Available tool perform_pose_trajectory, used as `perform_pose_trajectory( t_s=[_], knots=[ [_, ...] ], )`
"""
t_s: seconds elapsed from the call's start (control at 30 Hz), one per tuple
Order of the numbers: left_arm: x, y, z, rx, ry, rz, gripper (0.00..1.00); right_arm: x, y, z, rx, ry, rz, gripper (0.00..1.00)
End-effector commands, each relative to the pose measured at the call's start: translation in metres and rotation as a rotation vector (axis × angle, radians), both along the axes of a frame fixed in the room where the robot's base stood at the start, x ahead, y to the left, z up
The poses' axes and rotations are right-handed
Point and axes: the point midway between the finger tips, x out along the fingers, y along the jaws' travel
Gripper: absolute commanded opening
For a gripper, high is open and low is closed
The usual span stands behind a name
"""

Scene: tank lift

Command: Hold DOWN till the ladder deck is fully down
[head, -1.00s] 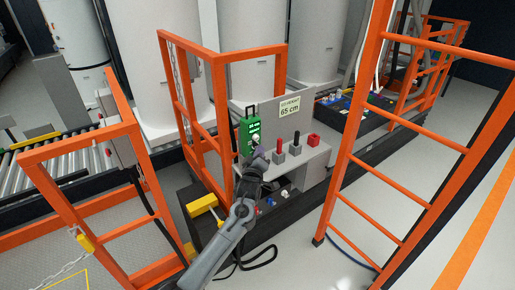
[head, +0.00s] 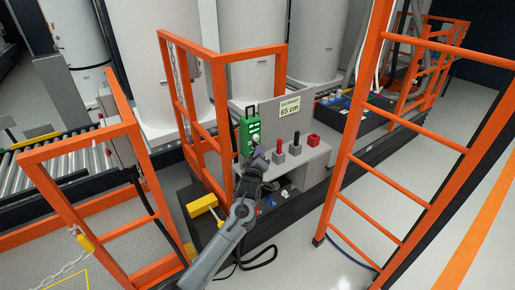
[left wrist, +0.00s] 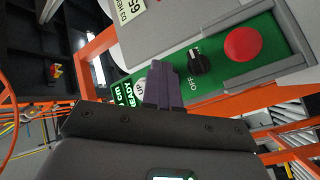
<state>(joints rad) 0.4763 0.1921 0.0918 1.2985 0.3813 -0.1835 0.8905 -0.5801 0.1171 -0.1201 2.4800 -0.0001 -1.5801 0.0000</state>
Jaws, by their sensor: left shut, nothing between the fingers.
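A green control box (head: 250,132) is mounted on the grey console in the head view. It also shows in the left wrist view (left wrist: 222,88), with a red round button (left wrist: 243,44), a black knob (left wrist: 200,60) marked OFF and a white button (left wrist: 140,89). My left gripper (head: 259,152) is shut and empty, its fingertips at the lower part of the box. In the wrist view its dark fingers overlap the panel beside the white button; whether they press a button is hidden. An orange ladder (head: 420,138) stands at the right. My right gripper is not in view.
A height sign (head: 289,106) reads 65 cm. Orange railings (head: 186,100) stand close left of my arm. Grey floor (head: 345,268) is open at the front right.

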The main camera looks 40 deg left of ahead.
Motion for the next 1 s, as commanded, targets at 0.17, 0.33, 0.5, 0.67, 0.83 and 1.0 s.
perform_pose_trajectory(
  t_s=[0.17, 0.33, 0.5, 0.67, 0.83, 1.0],
  knots=[
    [0.0, 0.001, 0.0, 0.0, 0.0, 0.003, 0.0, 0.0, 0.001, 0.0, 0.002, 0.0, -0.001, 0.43],
    [-0.001, -0.002, 0.001, 0.0, 0.0, 0.001, 0.0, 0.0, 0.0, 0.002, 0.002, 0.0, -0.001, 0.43],
    [-0.003, -0.009, 0.001, -0.001, 0.0, 0.001, 0.0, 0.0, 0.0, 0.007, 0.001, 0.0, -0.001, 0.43],
    [-0.004, -0.016, 0.001, 0.0, 0.0, 0.001, 0.0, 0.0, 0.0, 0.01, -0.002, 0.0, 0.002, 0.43],
    [-0.005, -0.018, 0.001, 0.0, -0.001, 0.001, 0.0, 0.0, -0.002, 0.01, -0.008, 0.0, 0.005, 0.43],
    [-0.005, -0.018, 0.0, 0.0, -0.001, 0.001, 0.0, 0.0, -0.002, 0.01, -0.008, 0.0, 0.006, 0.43]
  ],
)
